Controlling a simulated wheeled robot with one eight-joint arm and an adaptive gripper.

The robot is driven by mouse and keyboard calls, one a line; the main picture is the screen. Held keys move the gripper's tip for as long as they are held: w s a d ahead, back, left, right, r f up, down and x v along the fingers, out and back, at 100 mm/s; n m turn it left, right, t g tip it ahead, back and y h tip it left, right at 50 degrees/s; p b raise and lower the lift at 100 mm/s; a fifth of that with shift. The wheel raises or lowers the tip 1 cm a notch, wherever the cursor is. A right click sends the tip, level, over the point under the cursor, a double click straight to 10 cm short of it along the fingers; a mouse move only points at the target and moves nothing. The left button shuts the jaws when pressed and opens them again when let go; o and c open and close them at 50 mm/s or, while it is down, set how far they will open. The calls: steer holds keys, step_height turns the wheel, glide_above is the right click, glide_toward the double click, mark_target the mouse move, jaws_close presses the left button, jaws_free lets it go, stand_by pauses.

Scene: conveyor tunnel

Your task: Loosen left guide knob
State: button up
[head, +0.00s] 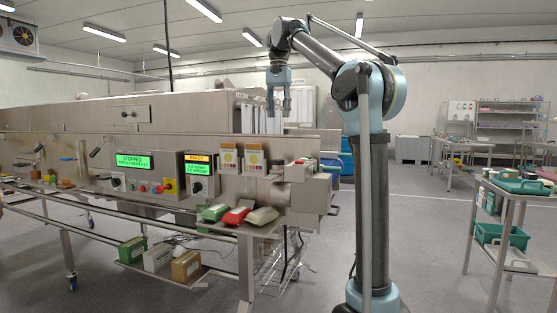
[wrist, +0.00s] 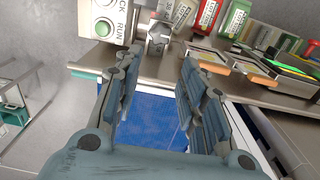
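The left guide knob cannot be picked out for certain in either view. The conveyor tunnel (head: 75,115) has black-handled fittings on its side, one at far left (head: 38,148) and one further right (head: 96,152), too small to identify. My gripper (head: 278,108) hangs fingers down, raised beside the tunnel's right end in the head view. In the wrist view my gripper (wrist: 155,70) has its two fingers wide apart with nothing between them. A small grey metal fitting (wrist: 158,36) stands on the bench edge beyond the fingertips.
A green display (head: 136,160) reads STOPPED; a second display (head: 197,159) reads READY. Green, red and beige pouches (head: 237,215) lie on the front shelf. A control box with a green RUN button (wrist: 103,28) shows in the wrist view. A trolley (head: 512,200) stands right; floor between is free.

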mark_target(278, 165)
steer(key=shift+o, duration=0.7)
step_height(278, 165, down, 17)
steer(key=shift+f, duration=0.2)
steer(key=shift+a, duration=0.1)
steer(key=c, duration=1.1)
